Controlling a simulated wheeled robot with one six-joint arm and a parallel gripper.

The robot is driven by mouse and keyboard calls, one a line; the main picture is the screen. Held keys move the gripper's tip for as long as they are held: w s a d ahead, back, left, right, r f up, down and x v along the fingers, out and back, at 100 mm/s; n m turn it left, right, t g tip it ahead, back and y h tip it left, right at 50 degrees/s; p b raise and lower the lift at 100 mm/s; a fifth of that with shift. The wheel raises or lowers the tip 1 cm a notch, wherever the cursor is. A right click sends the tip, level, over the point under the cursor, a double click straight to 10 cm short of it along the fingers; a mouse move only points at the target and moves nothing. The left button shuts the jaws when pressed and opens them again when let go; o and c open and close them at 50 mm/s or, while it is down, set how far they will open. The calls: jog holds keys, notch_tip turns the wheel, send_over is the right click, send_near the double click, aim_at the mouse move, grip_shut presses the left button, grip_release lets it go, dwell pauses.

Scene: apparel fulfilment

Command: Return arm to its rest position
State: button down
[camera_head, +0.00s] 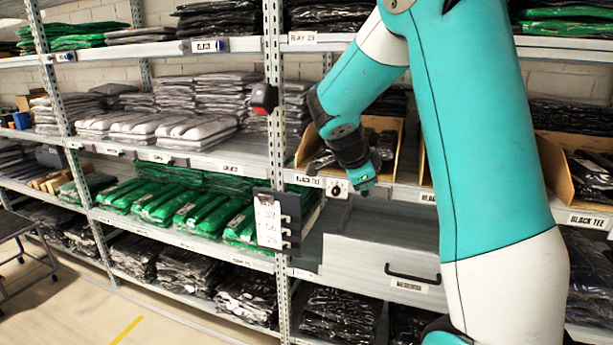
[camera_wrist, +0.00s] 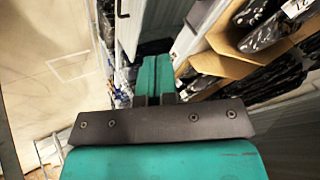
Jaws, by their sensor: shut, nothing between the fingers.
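My gripper (camera_head: 364,188) is at the end of my teal and white arm in the head view. It hangs in front of the middle shelf edge, beside a cardboard bin (camera_head: 306,150) of dark bagged garments. In the wrist view my gripper (camera_wrist: 155,62) has its teal fingers together with nothing held. The arm is bent, its upper part rising in front of the shelving and its forearm reaching down to the left. Whether the gripper touches the shelf edge cannot be told.
A grey drawer (camera_head: 385,262) with a black handle is below my gripper. A dark label board (camera_head: 277,222) and a red-black device (camera_head: 264,98) are on the upright to the left. Another cardboard bin (camera_head: 556,172) is right of my arm.

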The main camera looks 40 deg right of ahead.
jog(key=s+a+r+n+t+y+p, duration=0.15)
jog(key=a+n+y, duration=0.25)
jog(key=a+n, duration=0.7)
jog(key=s+a+r+n+y, duration=0.1)
jog(key=s+a+n+y, duration=0.35)
jog(key=a, duration=1.05)
jog(key=s+a+r+n+g+y, duration=0.2)
jog(key=s+a+n+y, duration=0.1)
jog(key=s+a+n, duration=1)
jog(key=n, duration=0.3)
jog(key=shift+s+n+g+p, duration=0.25)
jog(key=shift+n+g+p, duration=0.1)
jog(key=shift+d, duration=0.1)
